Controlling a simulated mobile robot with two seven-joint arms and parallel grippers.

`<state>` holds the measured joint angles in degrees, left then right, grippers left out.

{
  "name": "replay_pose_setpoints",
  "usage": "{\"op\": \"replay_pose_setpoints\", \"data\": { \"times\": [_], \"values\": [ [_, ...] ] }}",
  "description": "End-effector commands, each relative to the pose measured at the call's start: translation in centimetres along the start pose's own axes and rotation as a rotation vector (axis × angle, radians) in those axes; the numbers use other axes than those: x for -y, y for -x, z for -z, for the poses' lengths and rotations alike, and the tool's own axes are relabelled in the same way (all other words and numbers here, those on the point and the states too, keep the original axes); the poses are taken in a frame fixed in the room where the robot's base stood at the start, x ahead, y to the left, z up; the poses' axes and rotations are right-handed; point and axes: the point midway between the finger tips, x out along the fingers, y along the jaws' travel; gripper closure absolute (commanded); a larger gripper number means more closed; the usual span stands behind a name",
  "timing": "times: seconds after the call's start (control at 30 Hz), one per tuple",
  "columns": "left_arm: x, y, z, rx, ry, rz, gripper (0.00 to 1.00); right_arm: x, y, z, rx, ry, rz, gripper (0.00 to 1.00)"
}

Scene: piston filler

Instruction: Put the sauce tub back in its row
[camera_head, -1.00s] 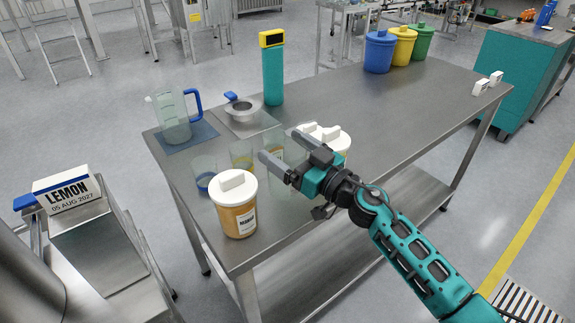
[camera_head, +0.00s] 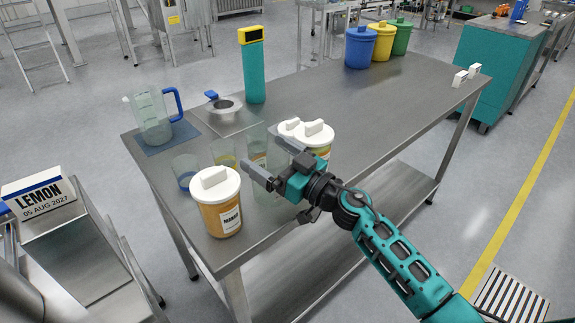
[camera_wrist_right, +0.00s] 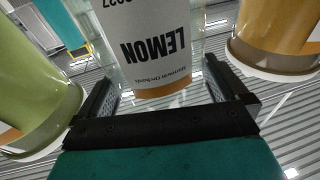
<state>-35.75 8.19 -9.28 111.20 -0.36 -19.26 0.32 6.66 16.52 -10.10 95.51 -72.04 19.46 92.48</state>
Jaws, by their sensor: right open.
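An orange-brown sauce tub (camera_head: 229,220) with a white lid and a MANGO label stands upright at the table's front corner. More white-lidded tubs, including one with a yellowish body (camera_head: 322,152), stand behind my right gripper and are partly hidden. My right gripper (camera_head: 263,159) is open to the right of the mango tub, its fingers over a clear container (camera_head: 266,187). In the right wrist view, a LEMON label (camera_wrist_right: 153,46) on a clear-sided container appears upside down beyond the open fingers; contact cannot be told. A green tub (camera_wrist_right: 30,95) and an amber tub (camera_wrist_right: 275,35) flank it.
Clear cups (camera_head: 185,170) stand close together left of the gripper. A LEMON sign (camera_head: 38,193) is on the metal machine at left. The table's right half is mostly clear.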

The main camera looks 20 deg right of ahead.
Motion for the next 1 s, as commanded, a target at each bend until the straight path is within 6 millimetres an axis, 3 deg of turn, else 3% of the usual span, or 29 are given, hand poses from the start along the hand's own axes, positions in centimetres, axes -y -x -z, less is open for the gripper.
{"op": "replay_pose_setpoints", "data": {
  "times": [0.5, 0.83, 1.0],
  "values": [
    [-0.1, -0.2, -0.5, 0.002, 0.001, -0.001, 0.61, 0.0, 9.4, -0.2, 0.003, 0.000, 0.000, 0.00],
    [-0.1, -0.3, -0.7, 0.003, 0.001, -0.002, 0.61, 0.1, 12.1, -0.4, 0.001, -0.003, -0.017, 0.00],
    [-0.1, -0.3, -0.7, 0.003, 0.001, -0.002, 0.61, 0.2, 13.7, -3.2, 0.036, -0.007, -0.166, 0.00]
  ]
}}
